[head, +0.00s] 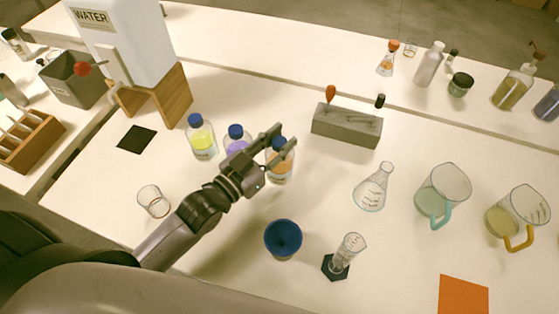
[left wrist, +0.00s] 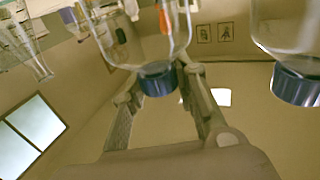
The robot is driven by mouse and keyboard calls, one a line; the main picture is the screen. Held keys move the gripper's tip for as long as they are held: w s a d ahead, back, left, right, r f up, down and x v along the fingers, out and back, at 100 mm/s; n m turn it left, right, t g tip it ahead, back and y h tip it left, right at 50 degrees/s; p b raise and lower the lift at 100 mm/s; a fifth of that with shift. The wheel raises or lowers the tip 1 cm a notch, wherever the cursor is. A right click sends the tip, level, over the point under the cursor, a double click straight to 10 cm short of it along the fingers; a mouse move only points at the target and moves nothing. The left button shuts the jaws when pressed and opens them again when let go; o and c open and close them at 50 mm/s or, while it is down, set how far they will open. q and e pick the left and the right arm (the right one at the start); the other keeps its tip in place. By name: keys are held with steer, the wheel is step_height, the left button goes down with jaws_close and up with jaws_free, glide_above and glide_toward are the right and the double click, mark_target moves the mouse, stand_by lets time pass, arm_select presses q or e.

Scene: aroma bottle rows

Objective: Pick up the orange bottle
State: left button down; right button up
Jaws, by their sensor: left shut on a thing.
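The orange bottle (head: 281,168) is a clear bottle with orange contents and a blue cap, right of the purple bottle (head: 237,144) in the head view. My left gripper (head: 279,146) is shut on it near the cap and neck; the fingers hide part of its top. The bottle looks upright, and I cannot tell whether its base touches the table. The left wrist view looks upside down, with the held bottle's blue cap (left wrist: 158,80) between my left fingers (left wrist: 165,85). Another blue-capped bottle (left wrist: 298,82) shows at the right there. My right gripper is not in view.
A yellow bottle (head: 203,142) stands left of the purple one. A blue funnel-like cup (head: 283,240) and small beaker (head: 153,202) stand nearer. A grey block (head: 346,127) stands behind right, a flask (head: 373,188) to the right. Table between bottle and flask is clear.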

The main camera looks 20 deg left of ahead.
arm_select(q)
steer(key=shift+d+f, duration=0.1)
steer(key=shift+f, duration=0.05)
stand_by(0.5)
steer(key=shift+r, duration=0.45)
step_height(320, 180, up, 25)
steer(key=p, duration=1.3)
steer(key=shift+r, duration=0.2)
steer(key=c, duration=1.9)
jaws_free()
jaws_close()
